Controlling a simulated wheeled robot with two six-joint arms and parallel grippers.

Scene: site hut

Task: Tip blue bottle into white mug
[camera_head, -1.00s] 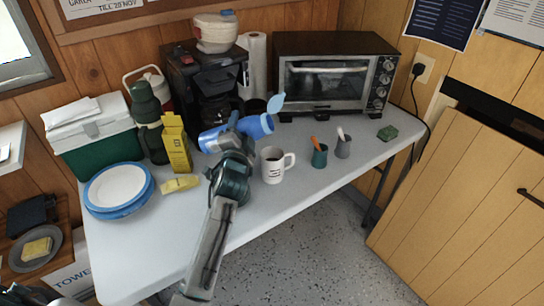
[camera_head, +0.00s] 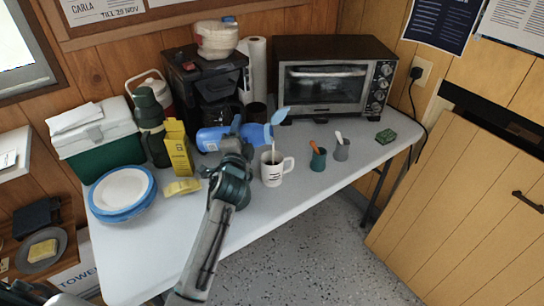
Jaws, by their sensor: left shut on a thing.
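The blue bottle (camera_head: 211,139) lies nearly level in the air, its open end toward the right and its flip lid (camera_head: 280,116) standing open. My left gripper (camera_head: 237,134) is shut around its middle. The white mug (camera_head: 272,174) stands upright on the table (camera_head: 300,205), with dark marks on its side and its handle to the right. The bottle's mouth is just above the mug, and a thin pale streak runs from it down toward the mug's opening. The mug's inside is mostly hidden. My right gripper is not in view.
Right of the mug stand a teal cup (camera_head: 318,160) and a grey cup (camera_head: 341,150), each holding something. A toaster oven (camera_head: 325,108) and coffee maker (camera_head: 190,85) stand behind. Left are a yellow box (camera_head: 178,150), yellow item (camera_head: 182,187) and plates (camera_head: 122,190). The table's front is clear.

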